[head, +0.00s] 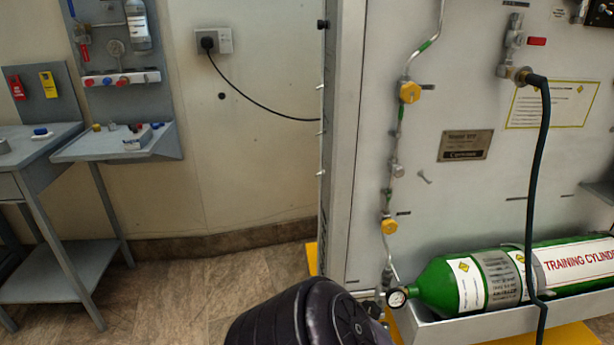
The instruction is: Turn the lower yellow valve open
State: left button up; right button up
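The lower yellow valve (389,226) sits on the thin pipe that runs down the left part of the grey panel (455,210). The upper yellow valve (410,92) is on the same pipe, higher up. A grey metal fitting (397,171) is between them. The lower valve's handle is small here, and I cannot tell its exact turn position. Neither of my grippers is in view, and nothing touches the valve.
A green training cylinder (430,284) with a gauge (397,298) lies in a grey tray (450,330) below the valve. A black hose (541,160) hangs at the right. Grey work tables (75,265) stand at the left. The floor between is clear.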

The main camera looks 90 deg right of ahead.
aim_at(389, 226)
jog(key=i+z, duration=0.2)
jog(key=z, duration=0.25)
jog(key=i+z, duration=0.25)
jog(key=z, duration=0.25)
jog(key=i+j+z, duration=0.15)
jog(key=z, duration=0.3)
